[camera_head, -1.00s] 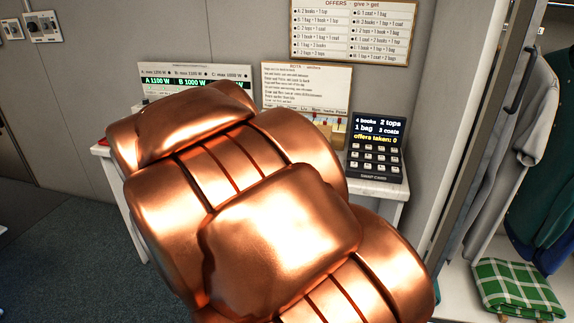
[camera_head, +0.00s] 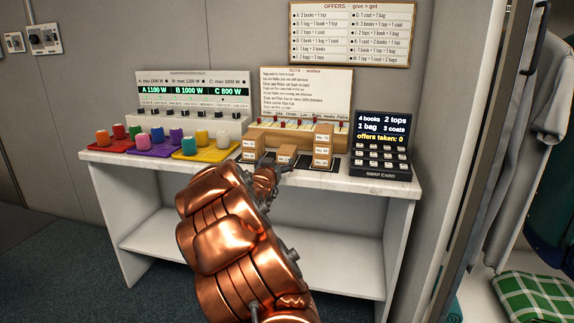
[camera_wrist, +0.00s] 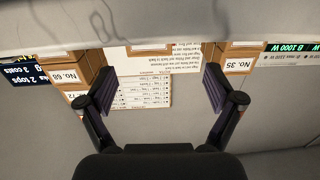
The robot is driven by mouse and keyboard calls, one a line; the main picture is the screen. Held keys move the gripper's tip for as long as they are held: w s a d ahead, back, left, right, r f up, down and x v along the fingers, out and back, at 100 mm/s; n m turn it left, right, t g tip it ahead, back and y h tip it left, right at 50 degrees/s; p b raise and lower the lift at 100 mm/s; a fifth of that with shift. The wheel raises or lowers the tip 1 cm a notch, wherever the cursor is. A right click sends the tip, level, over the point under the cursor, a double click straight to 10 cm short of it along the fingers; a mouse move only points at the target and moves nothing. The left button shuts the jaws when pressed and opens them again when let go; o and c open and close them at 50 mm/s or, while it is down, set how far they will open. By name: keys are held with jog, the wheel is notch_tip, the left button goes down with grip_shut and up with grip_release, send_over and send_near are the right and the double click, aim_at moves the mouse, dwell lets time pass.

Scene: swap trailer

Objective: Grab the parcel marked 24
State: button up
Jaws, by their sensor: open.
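Small brown parcels with white number labels stand on the white table: a stack on the left (camera_head: 249,149), a single parcel in the middle (camera_head: 287,149) and a taller stack on the right (camera_head: 322,150). I cannot read a 24 on any of them. In the wrist view, upside down, labels read No. 35 on one parcel (camera_wrist: 237,66) and apparently No. 68 on another (camera_wrist: 63,75). My gripper (camera_head: 275,164) is open in front of the middle parcel; its spread fingers also show in the wrist view (camera_wrist: 160,90), with nothing held between them.
Coloured trays with cups (camera_head: 205,152) stand on the left of the table (camera_head: 345,184). A swap card device (camera_head: 382,147) stands on the right. A notice board (camera_head: 306,92) and a power panel (camera_head: 193,90) are behind. A clothes rack is at far right.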

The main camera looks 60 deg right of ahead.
aim_at(284, 154)
jog(key=shift+s+d, duration=0.1)
jog(key=shift+d, duration=0.45)
jog(key=shift+x, duration=1.1)
jog(key=shift+w+d+r+b, duration=0.1)
jog(key=shift+d+b, duration=0.05)
jog(key=shift+d, duration=0.7)
jog(key=shift+w+d+r+b, duration=0.1)
jog(key=shift+w+d+b, duration=0.05)
jog(key=shift+d, duration=0.7)
jog(key=shift+x, duration=0.85)
jog(key=shift+c, duration=0.3)
jog(key=c, duration=1.3)
jog(key=shift+o, duration=0.2)
